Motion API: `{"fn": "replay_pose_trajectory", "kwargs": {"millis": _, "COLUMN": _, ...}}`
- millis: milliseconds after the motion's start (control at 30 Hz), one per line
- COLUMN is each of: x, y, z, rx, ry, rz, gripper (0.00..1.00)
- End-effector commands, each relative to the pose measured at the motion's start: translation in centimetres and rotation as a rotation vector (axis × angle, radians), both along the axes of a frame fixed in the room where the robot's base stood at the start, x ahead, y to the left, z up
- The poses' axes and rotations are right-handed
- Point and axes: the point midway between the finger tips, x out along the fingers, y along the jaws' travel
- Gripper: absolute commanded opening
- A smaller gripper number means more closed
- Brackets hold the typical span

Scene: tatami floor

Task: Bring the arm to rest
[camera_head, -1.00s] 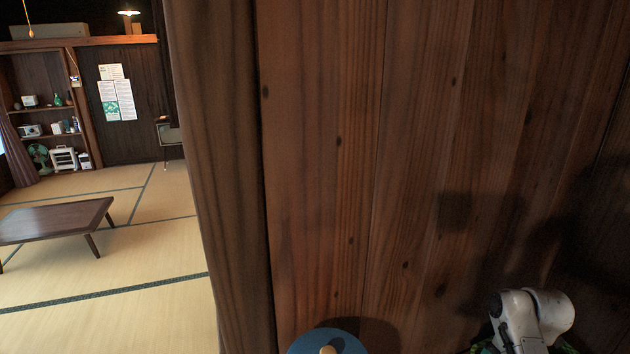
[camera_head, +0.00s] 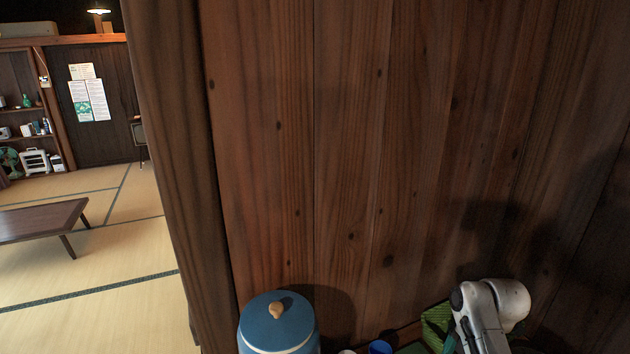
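My white arm shows at the bottom right of the head view, in front of the wooden wall. One bent link with a rounded joint is visible, and the rest runs out below the frame. My gripper is not visible, so its state does not show. Dark shadows lie on the wall above and beside the arm.
A blue lidded jar (camera_head: 278,328) stands close to the wooden wall (camera_head: 350,150). A blue cup (camera_head: 380,347) and a green item (camera_head: 437,322) sit left of my arm. A wooden post (camera_head: 168,150) borders the tatami room, where a low table (camera_head: 42,219) stands on open floor.

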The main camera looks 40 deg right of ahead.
Motion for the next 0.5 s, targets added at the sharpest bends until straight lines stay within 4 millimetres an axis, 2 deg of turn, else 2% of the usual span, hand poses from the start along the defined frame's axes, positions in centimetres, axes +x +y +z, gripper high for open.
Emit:
{"fn": "replay_pose_trajectory", "kwargs": {"millis": 267, "x": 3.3, "y": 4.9, "z": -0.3, "rx": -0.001, "ry": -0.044, "rz": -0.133, "gripper": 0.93}}
{"fn": "replay_pose_trajectory", "kwargs": {"millis": 367, "x": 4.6, "y": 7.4, "z": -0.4, "rx": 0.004, "ry": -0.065, "rz": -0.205, "gripper": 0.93}}
{"fn": "replay_pose_trajectory", "kwargs": {"millis": 500, "x": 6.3, "y": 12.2, "z": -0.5, "rx": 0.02, "ry": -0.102, "rz": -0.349, "gripper": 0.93}}
